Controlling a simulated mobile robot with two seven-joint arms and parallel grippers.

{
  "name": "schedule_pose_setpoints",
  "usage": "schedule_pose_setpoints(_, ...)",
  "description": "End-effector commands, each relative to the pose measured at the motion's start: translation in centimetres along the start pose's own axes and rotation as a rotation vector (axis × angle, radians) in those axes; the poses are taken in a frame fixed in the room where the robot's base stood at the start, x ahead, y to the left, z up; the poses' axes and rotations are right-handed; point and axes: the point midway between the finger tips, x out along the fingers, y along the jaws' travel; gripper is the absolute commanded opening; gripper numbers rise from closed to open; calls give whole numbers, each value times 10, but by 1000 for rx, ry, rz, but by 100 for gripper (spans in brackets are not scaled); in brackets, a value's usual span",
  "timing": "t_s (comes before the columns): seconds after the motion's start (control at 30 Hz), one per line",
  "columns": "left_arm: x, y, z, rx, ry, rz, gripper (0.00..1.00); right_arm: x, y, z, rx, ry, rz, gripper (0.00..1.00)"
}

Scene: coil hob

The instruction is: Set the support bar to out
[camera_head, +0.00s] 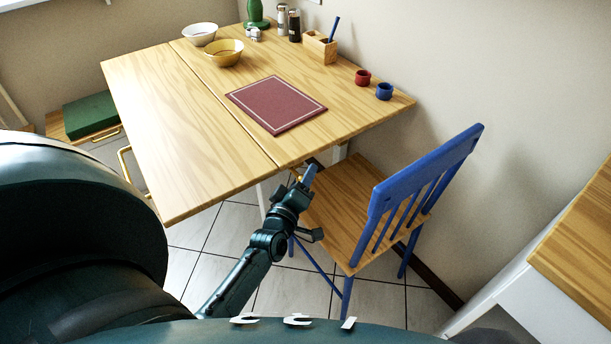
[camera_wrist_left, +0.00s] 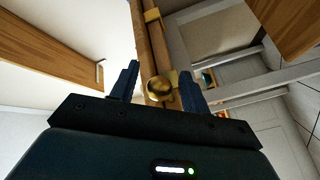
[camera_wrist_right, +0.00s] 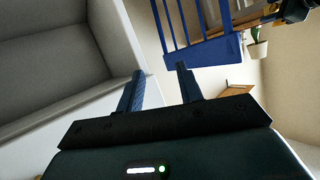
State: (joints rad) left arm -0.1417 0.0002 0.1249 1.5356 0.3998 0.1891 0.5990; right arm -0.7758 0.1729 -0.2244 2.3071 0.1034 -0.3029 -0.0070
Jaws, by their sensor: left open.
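The support bar (camera_wrist_left: 150,50) is a wooden bar under the table, seen in the left wrist view, with a round brass knob (camera_wrist_left: 159,88) on it. My left gripper (camera_wrist_left: 160,71) is open, with one finger on each side of the bar and the knob between them. I cannot tell whether the fingers touch it. In the head view my left gripper (camera_head: 309,174) is at the near right table edge, and the bar is mostly hidden. My right gripper (camera_wrist_right: 160,70) is open and empty in the right wrist view, away from the table.
The wooden table (camera_head: 160,120) carries a dark red mat (camera_head: 276,104), two bowls, small cups and a wooden holder. A blue chair (camera_head: 425,185) with a wooden seat stands close to the right of my left gripper. A counter (camera_head: 580,250) is at the right.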

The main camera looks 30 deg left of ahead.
Motion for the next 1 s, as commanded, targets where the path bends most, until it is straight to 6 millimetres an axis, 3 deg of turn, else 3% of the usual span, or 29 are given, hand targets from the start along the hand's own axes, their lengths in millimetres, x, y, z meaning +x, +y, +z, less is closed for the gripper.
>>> schedule_pose_setpoints(0.17,13,0,0,0,0,0,46,-2,1,-4,-3,13,2,36)
schedule_pose_setpoints(0.47,14,0,0,1,0,0,46,-3,1,-2,-3,6,3,36)
schedule_pose_setpoints(1.0,14,0,0,0,0,0,1,-2,2,1,-2,0,4,36)
